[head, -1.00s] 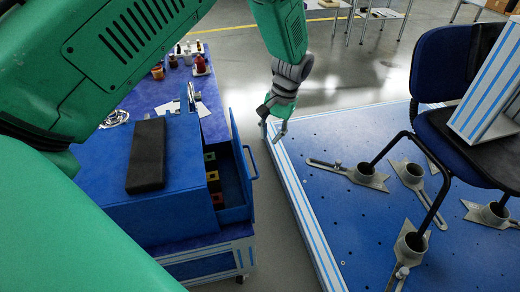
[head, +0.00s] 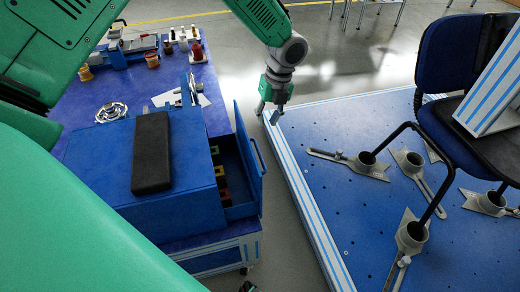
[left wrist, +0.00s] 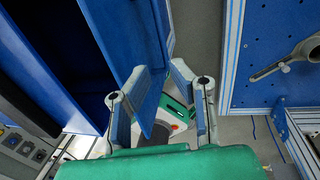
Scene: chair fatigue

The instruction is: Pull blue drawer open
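The blue drawer (head: 238,209) stands partly open on the right side of the blue cabinet (head: 190,206). Its front panel carries a blue bar handle (head: 258,157). Small coloured boxes (head: 222,173) show inside. My left gripper (head: 273,112) appears beyond the drawer's far end in the head view, pointing down. In the left wrist view its two fingers (left wrist: 168,100) are spread apart. A blue panel or handle part (left wrist: 154,122) shows between or behind them; I cannot tell whether they touch it. My right gripper is not in view.
A black block (head: 151,153) lies on the cabinet. Bottles and tools stand on the blue table (head: 205,80) behind. A perforated blue platform (head: 330,210) with metal clamps and a chair (head: 450,65) lies right, across a narrow floor gap.

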